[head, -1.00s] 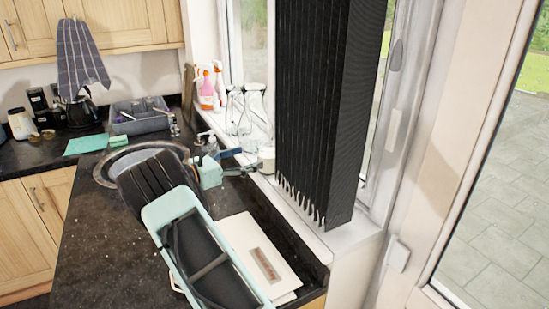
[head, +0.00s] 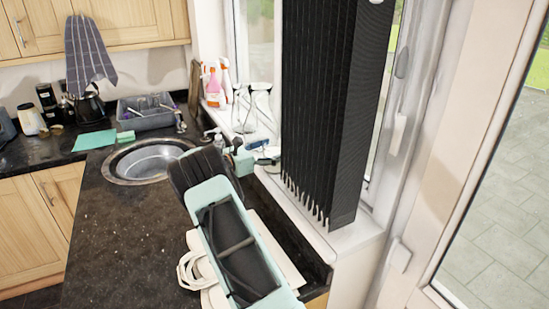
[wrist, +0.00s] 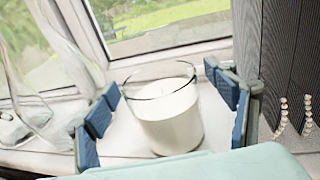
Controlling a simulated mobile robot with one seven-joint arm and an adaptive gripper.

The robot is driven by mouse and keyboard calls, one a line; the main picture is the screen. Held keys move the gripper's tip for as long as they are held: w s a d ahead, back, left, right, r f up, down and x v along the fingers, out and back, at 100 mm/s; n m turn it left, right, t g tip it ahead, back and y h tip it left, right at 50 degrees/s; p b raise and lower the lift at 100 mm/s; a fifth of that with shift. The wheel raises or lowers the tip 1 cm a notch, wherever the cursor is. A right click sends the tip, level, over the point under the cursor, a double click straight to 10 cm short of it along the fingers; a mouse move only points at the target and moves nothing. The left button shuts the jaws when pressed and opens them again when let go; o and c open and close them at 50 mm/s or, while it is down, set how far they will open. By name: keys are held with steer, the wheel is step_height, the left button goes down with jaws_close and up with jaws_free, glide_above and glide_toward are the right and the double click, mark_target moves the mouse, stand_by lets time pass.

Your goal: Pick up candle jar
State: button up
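The candle jar (wrist: 168,112) is clear glass with white wax and a small wick. It stands upright on the white window sill in the wrist view. My gripper (wrist: 166,108) is open, with blue-padded fingers on the left and right of the jar. Gaps show between the jar and both fingers. In the head view my gripper (head: 266,156) is at the sill, left of the black blind. The jar is small there and hard to tell apart from the fingers.
The black blind (head: 325,120) stands close on the right, with bead cords (wrist: 292,115) beside the fingers. Clear bottles (head: 250,108) and spray bottles (head: 216,85) stand further left along the sill. A round sink (head: 150,160) is in the dark counter (head: 120,230), which has free room in front.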

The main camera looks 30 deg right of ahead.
steer(key=c, duration=1.2)
steer(key=shift+c, duration=1.2)
steer(key=shift+r, duration=0.1)
